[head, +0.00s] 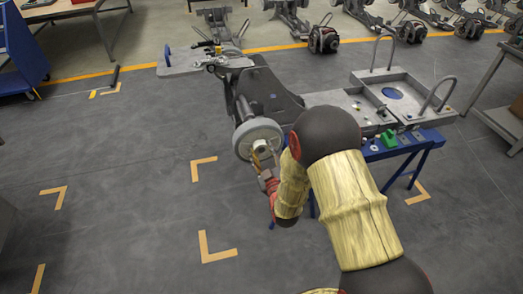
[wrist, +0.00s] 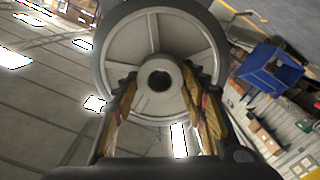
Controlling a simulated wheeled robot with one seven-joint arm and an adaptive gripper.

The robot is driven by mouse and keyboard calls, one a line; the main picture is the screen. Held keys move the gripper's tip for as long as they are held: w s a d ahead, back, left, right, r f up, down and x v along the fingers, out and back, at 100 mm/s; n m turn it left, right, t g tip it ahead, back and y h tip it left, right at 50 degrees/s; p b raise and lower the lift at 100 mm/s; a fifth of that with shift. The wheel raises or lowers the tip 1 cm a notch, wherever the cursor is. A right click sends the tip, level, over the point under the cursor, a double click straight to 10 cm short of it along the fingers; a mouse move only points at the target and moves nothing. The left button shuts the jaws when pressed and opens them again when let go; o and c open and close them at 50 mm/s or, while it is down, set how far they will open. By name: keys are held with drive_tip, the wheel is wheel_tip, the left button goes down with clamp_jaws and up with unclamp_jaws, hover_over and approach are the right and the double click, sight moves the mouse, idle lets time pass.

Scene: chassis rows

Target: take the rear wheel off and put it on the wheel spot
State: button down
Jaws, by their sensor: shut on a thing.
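The rear wheel (head: 243,136), with a grey tyre and pale spoked face, is at the near end of the dark chassis (head: 268,92). Whether it still sits on its axle is hidden. My gripper (head: 264,163) reaches it from the near side. In the wrist view the wheel (wrist: 130,43) faces me, and my gripper (wrist: 162,92) has one finger on each side of its round hub, shut on it. The hub has a dark bore in its middle. A blue round patch (head: 393,94) lies in a grey tray at the right; I cannot tell whether it is the wheel spot.
The grey tray (head: 420,112) has raised handles and stands on a blue stand (head: 408,152). Orange corner marks (head: 204,168) lie on open floor at left. A blue cart (head: 22,50) stands far left.

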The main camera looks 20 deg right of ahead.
drive_tip(key=shift+s+r, duration=0.15)
drive_tip(key=shift+s, duration=0.8)
drive_tip(key=shift+s+r, duration=0.1)
drive_tip(key=shift+s, duration=0.85)
drive_tip(key=shift+r, duration=0.1)
drive_tip(key=s+f+p, duration=0.3)
drive_tip(key=s+f, duration=0.4)
drive_tip(key=f, duration=0.2)
